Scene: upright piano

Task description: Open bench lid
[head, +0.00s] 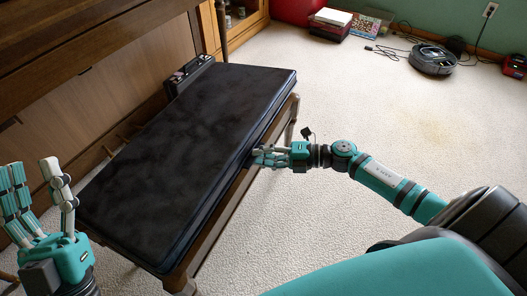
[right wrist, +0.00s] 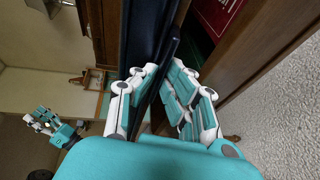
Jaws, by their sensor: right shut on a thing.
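The piano bench has a dark padded lid (head: 190,140) on a brown wooden frame (head: 225,212). In the head view the lid lies nearly flat over the bench. My right gripper (head: 260,156) is at the lid's long right edge. In the right wrist view its fingers (right wrist: 155,95) close around the thin dark edge of the lid (right wrist: 170,58). A gap shows there between the lid edge and the wooden side (right wrist: 250,55), so the lid looks slightly raised. My left gripper (head: 45,195) is open and empty near the bench's front left corner, fingers pointing up.
The wooden piano (head: 90,95) stands close along the bench's left side. A small black box (head: 188,75) is at the bench's far left edge. A red cover with white print (right wrist: 215,14) shows in the gap. Carpet (head: 370,115) right of the bench is clear; a round robot vacuum (head: 432,58) sits farther back.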

